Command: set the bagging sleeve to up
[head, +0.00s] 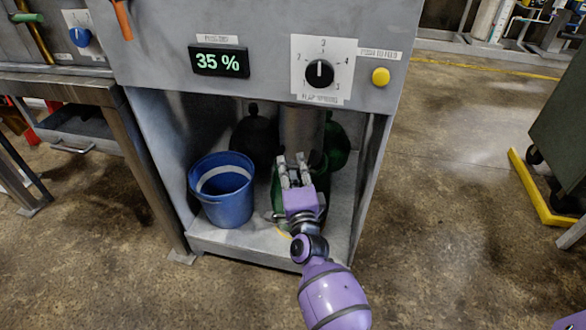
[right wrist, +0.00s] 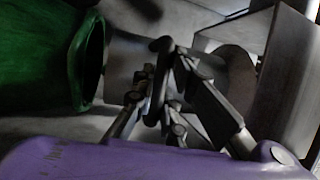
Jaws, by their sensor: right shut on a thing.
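The bagging sleeve (head: 302,126) is a grey cylinder hanging from the top of the open bay under the control panel. My right gripper (head: 292,162) reaches into the bay, at the sleeve's lower front. In the right wrist view its fingers (right wrist: 165,75) are closed together around a small dark piece (right wrist: 161,44), which looks like a handle of the sleeve. The gripper and arm cover part of what lies behind them. My left gripper is not in view.
A blue bucket (head: 222,192) stands left of my arm in the bay. A black bag (head: 255,138) and green objects (head: 338,146) sit behind. The panel has a 35 % display (head: 219,61), a dial (head: 319,73) and a yellow button (head: 380,76).

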